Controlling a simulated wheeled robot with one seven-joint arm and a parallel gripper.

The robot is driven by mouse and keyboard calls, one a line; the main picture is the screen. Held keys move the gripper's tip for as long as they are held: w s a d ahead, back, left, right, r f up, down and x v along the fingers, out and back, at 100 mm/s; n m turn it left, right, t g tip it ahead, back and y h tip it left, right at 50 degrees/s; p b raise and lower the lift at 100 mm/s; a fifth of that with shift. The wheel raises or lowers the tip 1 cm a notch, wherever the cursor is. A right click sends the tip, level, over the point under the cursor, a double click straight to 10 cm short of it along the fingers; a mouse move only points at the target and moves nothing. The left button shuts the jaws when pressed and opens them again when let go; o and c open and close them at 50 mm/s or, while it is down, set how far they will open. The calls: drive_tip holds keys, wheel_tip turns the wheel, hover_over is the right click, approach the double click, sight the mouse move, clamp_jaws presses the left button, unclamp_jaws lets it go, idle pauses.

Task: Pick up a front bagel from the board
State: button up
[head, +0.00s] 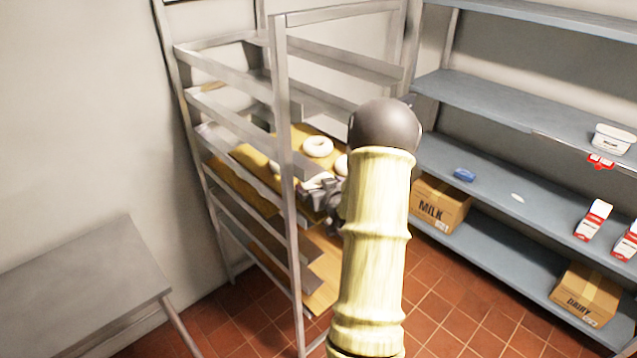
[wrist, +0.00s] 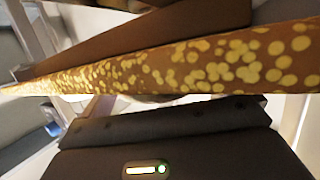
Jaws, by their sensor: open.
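Pale ring-shaped bagels lie on a wooden board (head: 252,158) in the metal rack in the head view. One bagel (head: 318,146) shows clearly; a second bagel (head: 341,165) is partly hidden by my arm. Another pale bagel (head: 316,181) shows at the board's front, beside my gripper (head: 322,193). My gripper is open at the front of the rack; its fingertips are partly hidden. In the wrist view, a brown band with yellow spots (wrist: 200,68) crosses above the dark gripper body. I cannot tell whether a bagel is between the fingers.
A rack post (head: 283,180) stands just left of my gripper. Another wooden board (head: 325,285) is lower in the rack. Blue-grey shelves (head: 490,175) with a milk box (head: 437,203) stand right. A metal table (head: 85,285) is at left.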

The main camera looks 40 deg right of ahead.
drive_tip(key=shift+c, duration=0.2)
idle(0.3)
drive_tip(key=c, duration=0.6)
drive_tip(key=shift+c, duration=0.2)
drive_tip(key=shift+r, duration=0.15)
drive_tip(key=shift+r+b, duration=0.4)
drive_tip(key=shift+r, duration=0.1)
drive_tip(key=s+a+b, duration=0.2)
drive_tip(key=s+b, duration=0.2)
drive_tip(key=s, duration=0.3)
drive_tip(key=s+a+b, duration=0.2)
drive_tip(key=s+b, duration=0.2)
drive_tip(key=s, duration=0.3)
drive_tip(key=shift+s+a+f, duration=0.15)
drive_tip(key=shift+s+a, duration=0.25)
drive_tip(key=shift+b, duration=0.7)
